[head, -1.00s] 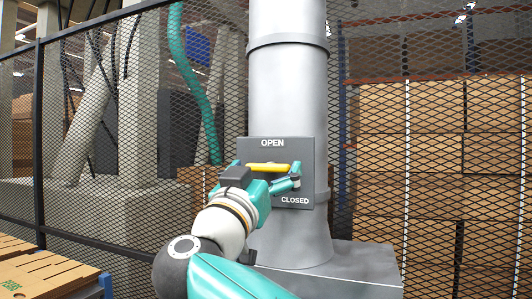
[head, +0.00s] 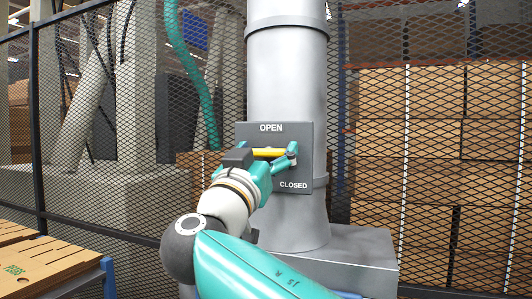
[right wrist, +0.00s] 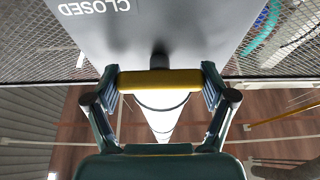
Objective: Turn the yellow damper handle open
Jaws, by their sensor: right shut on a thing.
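The yellow damper handle (head: 268,152) lies roughly level on a dark grey plate (head: 300,135) on the duct, below the word OPEN and above and left of the word CLOSED. My right gripper (head: 268,154) is at the handle and partly covers it. In the right wrist view, the yellow handle (right wrist: 160,80) spans between the two fingers of my right gripper (right wrist: 160,84), one at each end, and the gripper is shut on it. A dark stem shows behind the handle there. My left gripper is not in view.
The plate sits on a thick grey vertical duct (head: 286,75) with a grey base (head: 345,262). Mesh fencing (head: 440,160) stands on both sides, with stacked cardboard boxes behind it on the right. Flat cardboard (head: 45,262) lies at the lower left.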

